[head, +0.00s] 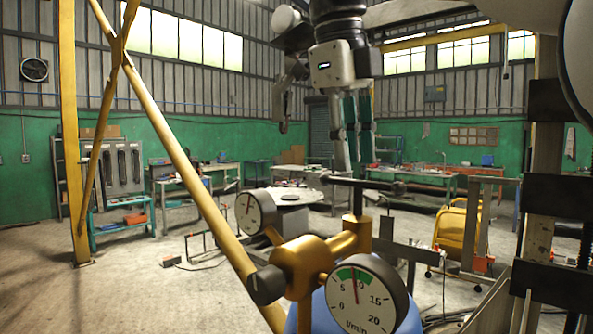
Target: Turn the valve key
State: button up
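The valve key is a dark T-shaped key with a crossbar (362,183) and a short upright stem. The stem stands in a brass valve block (358,234) beside a brass regulator body (302,264). A blue cylinder (322,315) shows below the regulator. My gripper (354,162) points down over the key, its fingers apart with nothing seen between them. The fingertips are close to the crossbar; I cannot tell whether they touch it or reach around it. One end of the crossbar extends right of the fingers, the other left.
A large l/min gauge (366,300), a smaller gauge (256,211) and a black knob (266,285) sit around the regulator. A yellow diagonal brace (185,165) passes close on the left. A yellow cart (452,235) stands behind right. Open concrete floor lies left.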

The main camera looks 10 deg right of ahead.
jog(key=shift+s+a+r, duration=0.15)
jog(key=shift+a+r, duration=0.05)
jog(key=shift+r, duration=0.9)
